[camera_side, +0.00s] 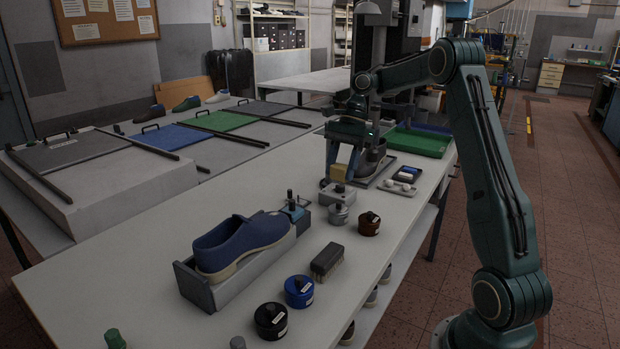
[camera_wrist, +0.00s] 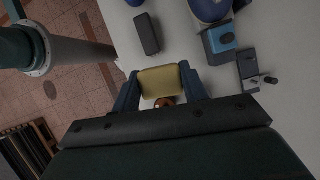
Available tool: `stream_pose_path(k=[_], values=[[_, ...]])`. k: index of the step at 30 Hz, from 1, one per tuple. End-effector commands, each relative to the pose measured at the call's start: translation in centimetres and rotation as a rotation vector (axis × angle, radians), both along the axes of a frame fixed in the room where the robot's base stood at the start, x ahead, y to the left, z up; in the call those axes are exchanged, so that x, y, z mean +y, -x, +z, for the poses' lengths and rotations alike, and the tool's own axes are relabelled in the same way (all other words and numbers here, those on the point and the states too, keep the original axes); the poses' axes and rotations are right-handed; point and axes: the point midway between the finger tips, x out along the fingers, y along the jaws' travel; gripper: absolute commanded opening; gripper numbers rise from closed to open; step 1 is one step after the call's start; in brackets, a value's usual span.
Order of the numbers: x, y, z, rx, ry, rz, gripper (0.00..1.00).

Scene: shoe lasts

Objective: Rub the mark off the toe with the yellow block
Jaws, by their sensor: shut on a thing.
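The yellow block (camera_side: 338,173) is held between the fingers of my gripper (camera_side: 341,168). The wrist view shows the same block (camera_wrist: 160,82) between the two blue fingers. The block is low over a pale grey holder (camera_side: 337,194); I cannot tell whether they touch. The blue shoe (camera_side: 236,242) with a pale sole lies in a grey cradle (camera_side: 238,286), to the left and nearer the side camera, apart from my gripper. Part of the shoe shows at the top edge of the wrist view (camera_wrist: 210,8). No mark on the toe can be made out.
A dark brush (camera_side: 327,261), a blue tin (camera_side: 299,291), a black tin (camera_side: 271,320) and a brown tin (camera_side: 369,223) stand along the right of the bench.

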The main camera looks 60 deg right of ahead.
Motion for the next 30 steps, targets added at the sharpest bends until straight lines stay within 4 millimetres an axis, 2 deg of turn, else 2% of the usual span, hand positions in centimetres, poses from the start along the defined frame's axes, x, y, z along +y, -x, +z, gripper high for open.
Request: stream_pose_path(k=[14, 22, 30], values=[[2.9, -6.1, -0.7, 0.068, -0.122, -0.289, 0.25], [6.5, -11.2, -1.0, 0.102, -0.255, -0.551, 0.25], [8.0, -13.0, -1.0, 0.107, -0.311, -0.647, 0.25]])
